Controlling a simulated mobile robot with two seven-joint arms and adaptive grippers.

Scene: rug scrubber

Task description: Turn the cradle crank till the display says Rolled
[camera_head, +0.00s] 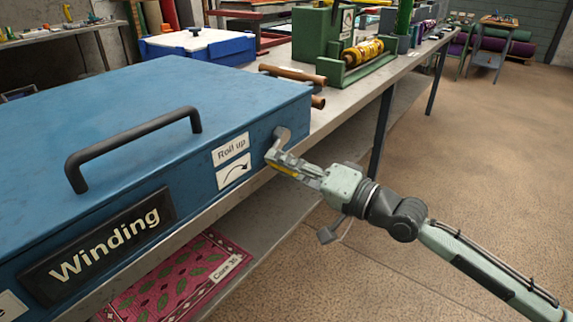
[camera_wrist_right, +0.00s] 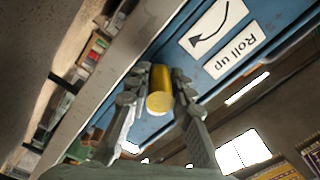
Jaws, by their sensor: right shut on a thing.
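The blue cradle housing (camera_head: 190,90) fills the left of the head view, with a black panel (camera_head: 105,243) reading "Winding" on its front. The grey crank arm (camera_head: 281,140) is at the housing's right end, beside the "Roll up" label (camera_head: 230,149) and a curved arrow label (camera_head: 233,172). My right gripper (camera_head: 283,164) is shut on the crank's yellow handle (camera_wrist_right: 161,92), which lies between both fingers in the wrist view. The crank's pivot is partly hidden. My left gripper is not in view.
A black carry handle (camera_head: 135,140) stands up from the housing top. A patterned rug (camera_head: 170,285) lies on the shelf below. Copper-coloured tubes (camera_head: 293,74) and a green machine (camera_head: 325,35) sit farther along the bench. The floor (camera_head: 480,130) to the right is clear.

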